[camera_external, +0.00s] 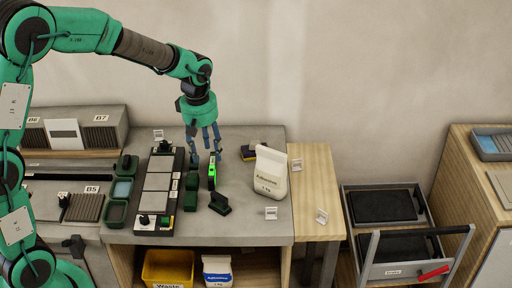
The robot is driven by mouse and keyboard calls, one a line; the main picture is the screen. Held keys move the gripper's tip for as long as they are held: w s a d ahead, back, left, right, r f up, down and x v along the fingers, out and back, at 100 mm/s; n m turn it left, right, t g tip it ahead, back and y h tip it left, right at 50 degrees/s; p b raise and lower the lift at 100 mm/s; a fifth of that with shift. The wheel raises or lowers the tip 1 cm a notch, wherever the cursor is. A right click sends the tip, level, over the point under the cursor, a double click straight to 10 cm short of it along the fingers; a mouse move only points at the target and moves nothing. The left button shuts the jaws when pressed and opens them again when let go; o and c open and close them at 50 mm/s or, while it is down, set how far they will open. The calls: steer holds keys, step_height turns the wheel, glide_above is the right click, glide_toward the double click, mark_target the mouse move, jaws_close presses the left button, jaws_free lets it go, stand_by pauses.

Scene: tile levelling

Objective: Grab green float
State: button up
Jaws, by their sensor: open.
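My gripper (206,160) is open, pointing down over the grey worktop, with its blue-grey fingers spread apart. A narrow bright green and black piece (211,176) stands just below the fingertips, nearest the right finger; I cannot tell if they touch. Dark green blocks (191,191) stand to the left. The view is too small to tell which green piece is the float.
A black board with grey tiles (157,183) lies left of the gripper, with green trays (117,212) beyond it. A white bag (270,174) stands to the right, near a dark, yellow-edged item (249,153). A yellow waste bin (168,268) sits below. The wooden top (317,180) is mostly clear.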

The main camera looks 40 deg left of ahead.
mark_target(220, 194)
steer(key=w+a+f+n+g, duration=0.1)
steer(key=w+f+n, duration=0.2)
steer(key=f, duration=0.6)
steer(key=shift+w+a+f+n+p, duration=0.15)
steer(key=shift+w+n+p, duration=0.2)
steer(key=shift+w, duration=0.6)
steer(key=shift+f+b, duration=0.3)
steer(key=shift+f, duration=4)
steer(key=shift+f, duration=0.15)
steer(key=shift+f, duration=2.45)
jaws_close()
